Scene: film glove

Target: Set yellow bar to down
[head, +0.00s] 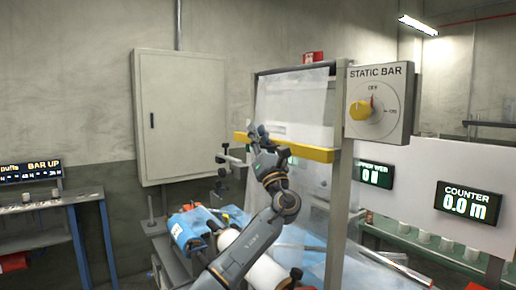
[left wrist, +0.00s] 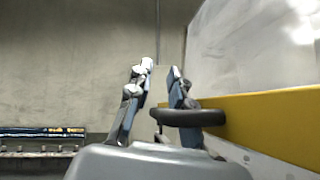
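The yellow bar (head: 308,152) runs across the front of the film frame, roughly level. It also shows at the right in the left wrist view (left wrist: 275,122). A dark rounded handle (left wrist: 190,118) sticks out from the bar there. My left gripper (head: 258,132) is at the bar's left part and covers some of it. In the left wrist view its two fingers (left wrist: 155,85) stand apart, with the handle by the right finger. I cannot tell whether that finger touches it. A sign at the left reads BAR UP (head: 43,165). My right gripper is not in view.
A dial panel marked STATIC BAR (head: 379,103) is fixed at the frame's upper right. A grey cabinet (head: 181,125) hangs on the wall behind. White rolls and a blue pack (head: 186,232) lie below the arm. A counter display (head: 468,203) reads 0.0 m.

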